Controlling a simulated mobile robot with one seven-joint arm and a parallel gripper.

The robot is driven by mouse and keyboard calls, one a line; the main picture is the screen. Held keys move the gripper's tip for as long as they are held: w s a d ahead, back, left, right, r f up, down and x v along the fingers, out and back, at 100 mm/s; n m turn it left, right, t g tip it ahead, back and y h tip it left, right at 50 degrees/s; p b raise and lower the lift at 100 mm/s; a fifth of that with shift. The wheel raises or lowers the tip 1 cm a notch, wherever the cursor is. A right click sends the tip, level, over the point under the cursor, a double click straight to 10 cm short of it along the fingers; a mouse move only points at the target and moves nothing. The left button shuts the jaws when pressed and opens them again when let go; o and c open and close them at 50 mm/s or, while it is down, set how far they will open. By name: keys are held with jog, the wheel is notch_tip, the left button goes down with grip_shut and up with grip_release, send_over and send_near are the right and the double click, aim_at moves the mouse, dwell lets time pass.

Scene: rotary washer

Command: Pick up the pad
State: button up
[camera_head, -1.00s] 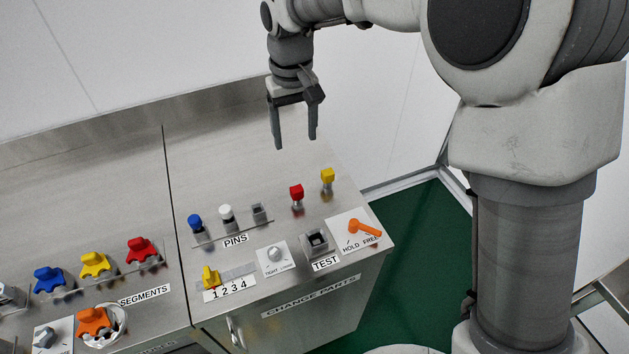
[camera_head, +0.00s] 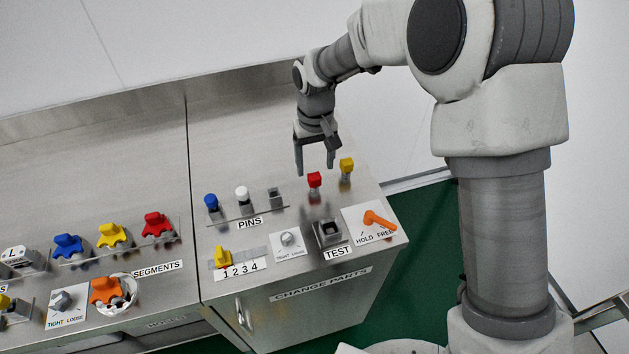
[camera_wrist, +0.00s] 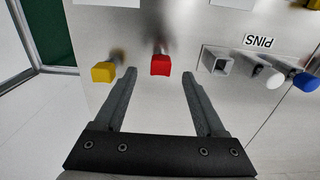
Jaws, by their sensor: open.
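A red block on a short metal stem (camera_head: 315,180) and a yellow block on a similar stem (camera_head: 346,165) stand at the right rear of the steel worktop. No label names a pad, so I cannot tell for sure which thing it is. My gripper (camera_head: 315,168) is open and empty, pointing down, just above and behind the red block in the head view. In the wrist view, the red block (camera_wrist: 160,65) lies between the lines of the two fingertips (camera_wrist: 158,73). The yellow block (camera_wrist: 103,72) lies just outside the left finger there.
The pins holder has a blue pin (camera_head: 211,202), a white pin (camera_head: 242,194) and an empty socket (camera_head: 275,196). A TEST socket (camera_head: 328,233) and an orange lever (camera_head: 378,219) stand in front. Coloured segments (camera_head: 112,236) stand at left. The worktop's rear is clear.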

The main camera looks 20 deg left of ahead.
aim_at(315, 176)
notch_tip(315, 176, down, 5)
jog(key=shift+a+f, duration=0.1)
jog(key=shift+c, duration=0.3)
grip_shut()
